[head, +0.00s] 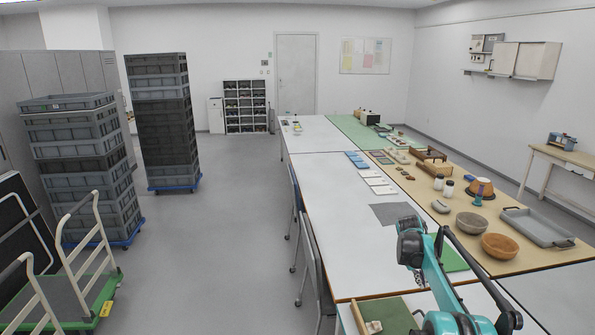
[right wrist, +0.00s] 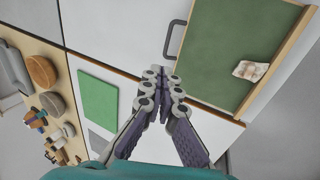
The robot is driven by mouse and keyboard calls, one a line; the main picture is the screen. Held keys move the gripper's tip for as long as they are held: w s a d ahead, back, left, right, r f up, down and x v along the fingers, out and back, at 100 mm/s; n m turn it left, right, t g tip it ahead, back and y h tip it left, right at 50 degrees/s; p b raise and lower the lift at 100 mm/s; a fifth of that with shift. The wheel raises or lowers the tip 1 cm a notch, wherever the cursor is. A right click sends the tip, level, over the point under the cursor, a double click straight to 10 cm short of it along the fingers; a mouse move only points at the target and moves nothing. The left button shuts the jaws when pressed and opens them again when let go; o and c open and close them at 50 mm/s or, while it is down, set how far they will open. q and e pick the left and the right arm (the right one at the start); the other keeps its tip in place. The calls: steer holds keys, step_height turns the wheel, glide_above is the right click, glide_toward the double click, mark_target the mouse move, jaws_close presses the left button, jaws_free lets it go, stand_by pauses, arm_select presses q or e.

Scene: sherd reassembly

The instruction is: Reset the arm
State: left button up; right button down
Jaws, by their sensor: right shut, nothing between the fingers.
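My right gripper (right wrist: 163,88) is shut and empty in the right wrist view, its fingers together above the white table. Beside its fingertips is a green-lined tray (right wrist: 225,45) with a wooden rim and a dark handle. A pale sherd with brownish marks (right wrist: 251,70) lies in that tray. In the head view my teal right arm reaches over the near end of the table, and the tray (head: 395,312) shows at the bottom with the sherd (head: 373,327) in its corner. My left gripper is in neither view.
A green mat (right wrist: 98,97) and a grey mat (head: 392,213) lie on the table. A wooden board on the right carries a grey bowl (head: 472,224), an orange-brown bowl (head: 500,247) and a grey tray (head: 540,228). Crate stacks (head: 80,165) and a trolley stand left; the floor between is clear.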

steer(key=s+a+r+t+y, duration=0.1)
steer(key=s+a+r+t, duration=0.1)
steer(key=s+a+r, duration=0.6)
steer(key=s+a+r+t+y, duration=0.1)
steer(key=s+a+r, duration=0.4)
steer(key=s+a, duration=0.45)
steer(key=s+a+f+t, duration=0.1)
steer(key=s+a+f, duration=0.1)
steer(key=s, duration=0.4)
steer(key=s+a+f+t+y, duration=0.1)
steer(key=s+a+f, duration=0.2)
steer(key=s, duration=0.4)
steer(key=s+a+f+m+t+y, duration=0.1)
steer(key=s+a+f, duration=0.1)
steer(key=s+a, duration=0.2)
steer(key=s, duration=0.3)
steer(key=shift+a+f, duration=0.2)
steer(key=shift+a, duration=0.1)
